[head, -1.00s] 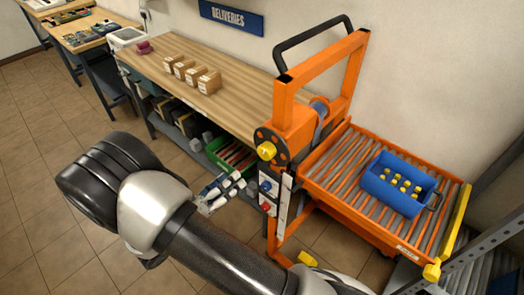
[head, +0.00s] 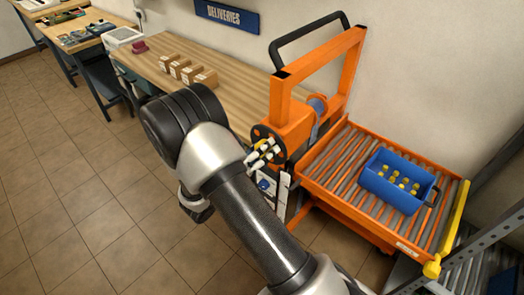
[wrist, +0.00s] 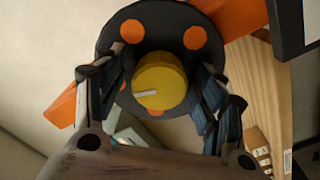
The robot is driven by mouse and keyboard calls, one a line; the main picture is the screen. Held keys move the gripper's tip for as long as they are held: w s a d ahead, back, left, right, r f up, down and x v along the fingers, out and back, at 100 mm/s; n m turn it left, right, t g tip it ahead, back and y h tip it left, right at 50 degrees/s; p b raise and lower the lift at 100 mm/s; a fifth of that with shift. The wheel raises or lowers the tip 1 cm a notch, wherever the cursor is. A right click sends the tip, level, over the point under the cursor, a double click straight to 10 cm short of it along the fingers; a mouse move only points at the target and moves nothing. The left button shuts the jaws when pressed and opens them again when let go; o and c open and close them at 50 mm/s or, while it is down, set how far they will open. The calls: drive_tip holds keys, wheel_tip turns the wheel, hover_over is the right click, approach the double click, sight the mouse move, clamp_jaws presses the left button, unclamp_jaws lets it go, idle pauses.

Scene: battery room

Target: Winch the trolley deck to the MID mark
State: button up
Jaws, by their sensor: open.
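The orange trolley (head: 352,75) stands at the right against the wall. Its roller deck (head: 330,172) carries a blue crate. The black winch wheel with orange spots (wrist: 188,18) is on the trolley's near side, with a yellow knob (wrist: 160,80) sticking out. In the wrist view my open gripper (wrist: 158,92) has one finger on each side of the yellow knob. I cannot tell whether the fingers touch it. I cannot make out a MID mark.
The blue crate (head: 384,193) holds several yellow-topped items. A wooden bench (head: 150,68) with several cardboard boxes (head: 186,70) runs along the wall to the left. A grey metal frame (head: 480,215) is close at the right. Floor is clear at left.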

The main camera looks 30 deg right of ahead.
drive_tip(key=c, duration=1.1)
drive_tip(key=shift+o, duration=0.2)
drive_tip(key=shift+n, duration=0.4)
